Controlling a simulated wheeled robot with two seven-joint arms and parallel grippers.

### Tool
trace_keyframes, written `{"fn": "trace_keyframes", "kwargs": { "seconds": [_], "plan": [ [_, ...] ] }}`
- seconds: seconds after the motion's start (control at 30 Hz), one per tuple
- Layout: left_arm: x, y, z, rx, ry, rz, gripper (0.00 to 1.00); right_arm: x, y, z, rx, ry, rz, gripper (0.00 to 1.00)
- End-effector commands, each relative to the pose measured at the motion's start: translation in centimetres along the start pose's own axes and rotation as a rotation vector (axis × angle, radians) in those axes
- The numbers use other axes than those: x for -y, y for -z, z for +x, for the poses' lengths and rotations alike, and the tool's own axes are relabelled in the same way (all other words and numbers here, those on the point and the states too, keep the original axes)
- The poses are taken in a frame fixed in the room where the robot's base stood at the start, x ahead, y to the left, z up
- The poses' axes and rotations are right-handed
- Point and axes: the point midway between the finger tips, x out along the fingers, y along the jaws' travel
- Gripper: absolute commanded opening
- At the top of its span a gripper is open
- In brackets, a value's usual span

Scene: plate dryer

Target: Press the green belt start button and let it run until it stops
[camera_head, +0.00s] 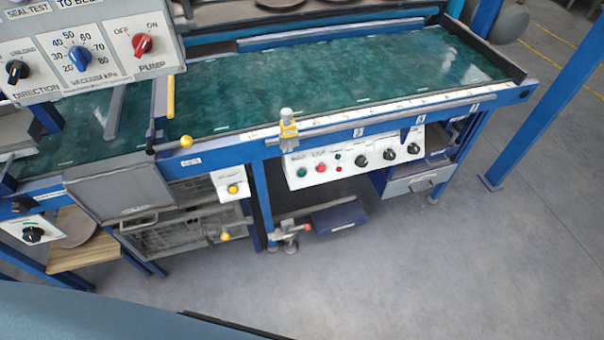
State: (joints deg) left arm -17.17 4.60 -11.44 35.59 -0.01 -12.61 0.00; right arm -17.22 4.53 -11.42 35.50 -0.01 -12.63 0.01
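The green button (302,172) is at the left end of a white control panel (345,178) below the front edge of the belt. The green belt (330,80) runs along the top of the blue-framed machine. The labels above the buttons are too small to read surely. Neither of my grippers shows in the head view.
A white box with a blue knob (80,58) and a red knob (142,44) stands at the upper left. A blue post (545,95) stands at right. The grey floor (430,270) in front is mostly clear.

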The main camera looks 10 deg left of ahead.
Motion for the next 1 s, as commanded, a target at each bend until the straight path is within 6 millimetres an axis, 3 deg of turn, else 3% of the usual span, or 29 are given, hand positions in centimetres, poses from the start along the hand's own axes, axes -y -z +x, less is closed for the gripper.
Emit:
{"fn": "trace_keyframes", "kwargs": {
  "seconds": [0.17, 1.0],
  "plan": [
    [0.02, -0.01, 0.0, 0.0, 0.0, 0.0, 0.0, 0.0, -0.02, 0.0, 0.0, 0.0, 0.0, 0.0],
    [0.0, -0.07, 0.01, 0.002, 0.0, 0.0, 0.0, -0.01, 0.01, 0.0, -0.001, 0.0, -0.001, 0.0]
  ]
}}
